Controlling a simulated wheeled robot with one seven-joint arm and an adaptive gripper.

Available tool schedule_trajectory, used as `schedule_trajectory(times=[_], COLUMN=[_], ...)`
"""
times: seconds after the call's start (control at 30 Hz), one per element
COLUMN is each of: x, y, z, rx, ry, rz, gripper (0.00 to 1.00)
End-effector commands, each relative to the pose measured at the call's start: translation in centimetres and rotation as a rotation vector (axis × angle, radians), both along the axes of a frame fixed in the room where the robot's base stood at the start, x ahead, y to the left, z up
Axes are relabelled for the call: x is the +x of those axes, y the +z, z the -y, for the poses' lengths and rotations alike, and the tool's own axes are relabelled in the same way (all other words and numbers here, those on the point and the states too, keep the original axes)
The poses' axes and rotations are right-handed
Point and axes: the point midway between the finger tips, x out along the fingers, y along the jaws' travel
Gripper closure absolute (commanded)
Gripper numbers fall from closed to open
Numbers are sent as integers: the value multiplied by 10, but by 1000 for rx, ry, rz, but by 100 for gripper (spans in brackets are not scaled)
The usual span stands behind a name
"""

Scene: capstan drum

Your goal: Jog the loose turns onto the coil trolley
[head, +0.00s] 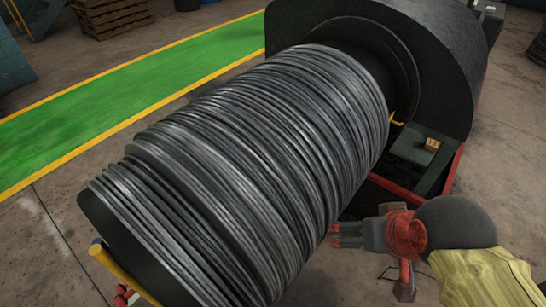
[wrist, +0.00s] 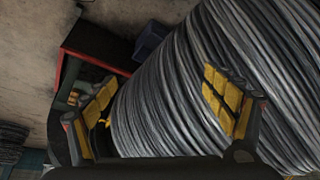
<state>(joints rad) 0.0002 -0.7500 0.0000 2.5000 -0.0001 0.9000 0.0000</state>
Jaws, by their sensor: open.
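A thick coil of grey wire turns (head: 240,150) is wound around the capstan drum and fills the middle of the head view. The turns look uneven toward the lower left end. It also fills the right of the wrist view (wrist: 175,85). My gripper (head: 335,236) is beside the coil's lower right side, below the machine housing. In the wrist view my gripper (wrist: 160,80) is open, its yellow-padded fingers apart with the coil beyond them. I cannot tell whether it touches the wire. A yellow bar (head: 112,266) shows below the drum's near end; I cannot tell whether it belongs to the trolley.
The dark machine housing (head: 455,65) stands behind the drum. A green floor lane (head: 110,100) runs at left. Pallets (head: 110,15) stand far back.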

Motion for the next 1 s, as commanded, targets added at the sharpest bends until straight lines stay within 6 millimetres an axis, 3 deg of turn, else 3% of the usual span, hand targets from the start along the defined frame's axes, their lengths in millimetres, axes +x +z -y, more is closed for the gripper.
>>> schedule_trajectory(times=[1.0], x=[0], y=[0], z=[0], rx=[0], ry=[0], rz=[0], gripper=[76])
